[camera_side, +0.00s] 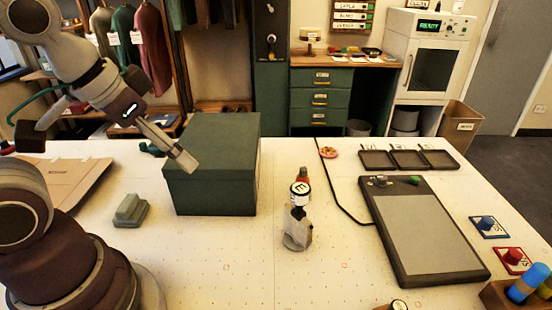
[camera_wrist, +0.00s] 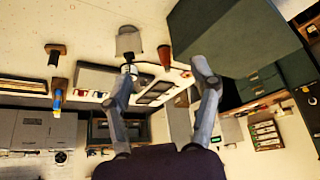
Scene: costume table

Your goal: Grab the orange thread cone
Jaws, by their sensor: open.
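The orange thread cone (camera_wrist: 164,57) shows in the wrist view as a small orange-brown tapered shape, between my two fingers in the picture and beyond their tips. In the side view only its reddish upper part (camera_side: 303,174) shows, behind a black-and-white capped item (camera_side: 299,191). My gripper (camera_side: 184,158) is open, in front of or above the green box and well left of the cone. In the wrist view my open gripper (camera_wrist: 166,73) has its fingers spread with nothing held between them.
The pale item (camera_wrist: 130,41) stands close to the cone. A dark-framed board (camera_side: 430,235) and black trays (camera_side: 408,159) lie to the right. A black cable (camera_side: 338,195) crosses the table.

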